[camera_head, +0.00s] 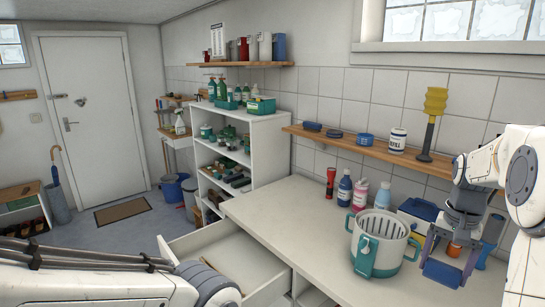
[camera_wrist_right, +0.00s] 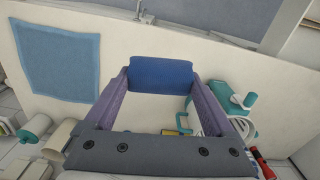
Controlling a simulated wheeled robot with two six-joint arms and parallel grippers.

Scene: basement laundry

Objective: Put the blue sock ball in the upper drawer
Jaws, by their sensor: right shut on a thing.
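The blue sock ball (camera_head: 441,274) is in the grasp of my right gripper (camera_head: 446,268), at the right of the head view above the worktop. In the right wrist view the sock ball (camera_wrist_right: 161,75) spans the gap between the two purple fingers of that gripper (camera_wrist_right: 161,84), which is shut on it. An open drawer (camera_head: 186,242) juts out at the lower middle of the head view, left of the worktop. Its pale inside shows, partly hidden by my left arm. My left gripper is out of view; only its arm crosses the lower left.
The white worktop (camera_head: 290,215) is mostly clear on its left half. A white and teal basket (camera_head: 379,240) stands close left of my right gripper. Several bottles (camera_head: 360,190) and a red flashlight (camera_head: 331,182) stand behind it. A wooden wall shelf (camera_head: 370,147) runs above.

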